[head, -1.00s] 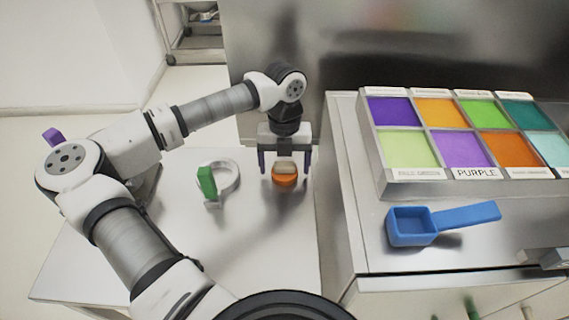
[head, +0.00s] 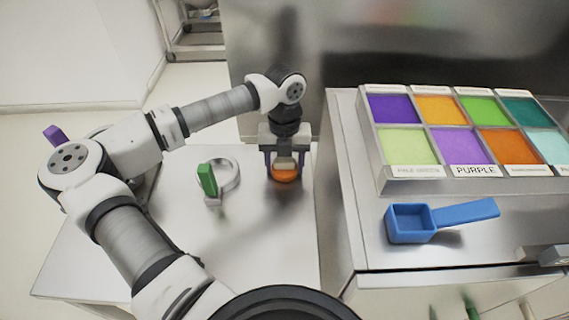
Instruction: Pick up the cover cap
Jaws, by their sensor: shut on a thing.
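The cover cap looks to be the small round orange piece with a pale top (head: 284,174) on the metal table at the left; I take it as the cap from its shape. My gripper (head: 284,172) points down over it, its two dark fingers close against its left and right sides. The gripper is shut on it. Whether the cap touches the table or is slightly above it, I cannot tell.
A ring-shaped metal piece with a green handle (head: 207,180) lies left of the gripper. On the higher counter at right are a tray of coloured compartments (head: 383,183) and a blue scoop (head: 410,226). The counter's side edge rises close to the gripper's right.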

